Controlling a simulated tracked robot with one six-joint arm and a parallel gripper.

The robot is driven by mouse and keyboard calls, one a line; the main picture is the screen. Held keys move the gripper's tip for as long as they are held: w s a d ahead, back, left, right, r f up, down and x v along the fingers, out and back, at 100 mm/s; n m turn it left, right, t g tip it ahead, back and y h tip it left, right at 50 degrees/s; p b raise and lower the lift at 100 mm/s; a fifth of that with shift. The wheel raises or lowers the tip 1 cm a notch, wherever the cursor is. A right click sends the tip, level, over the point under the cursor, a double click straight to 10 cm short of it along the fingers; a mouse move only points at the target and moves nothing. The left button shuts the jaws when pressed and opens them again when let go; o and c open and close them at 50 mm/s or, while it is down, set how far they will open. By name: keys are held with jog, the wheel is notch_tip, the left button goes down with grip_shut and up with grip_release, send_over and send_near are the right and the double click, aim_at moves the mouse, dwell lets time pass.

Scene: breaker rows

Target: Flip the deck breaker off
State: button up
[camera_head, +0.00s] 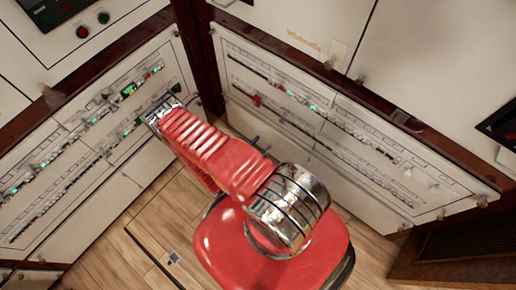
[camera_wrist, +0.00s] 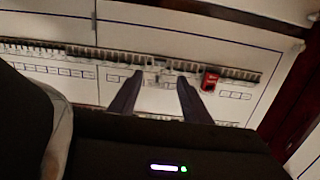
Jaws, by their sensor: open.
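In the wrist view a breaker row (camera_wrist: 85,52) runs across a white panel. My gripper (camera_wrist: 160,78) is open, its two dark fingers pointing at this row. A pale breaker lever (camera_wrist: 160,70) shows between the fingertips; I cannot tell whether they touch it. A red breaker (camera_wrist: 210,80) sits just right of the right finger. The labels under the row are too small to read, so I cannot tell which is the deck breaker. In the head view my red arm reaches to the right part of the left panel (camera_head: 60,225), with the gripper's fingers not clearly visible.
The left panel has an upper row (camera_head: 70,143) with green lights. A second white panel (camera_head: 310,125) at right holds more breaker rows and a red switch (camera_head: 257,100). A dark wood post (camera_head: 197,50) stands between the panels. Wooden floor (camera_head: 115,260) lies below.

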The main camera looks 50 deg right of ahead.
jog(key=shift+s+a, duration=0.1)
jog(key=shift+a, duration=0.6)
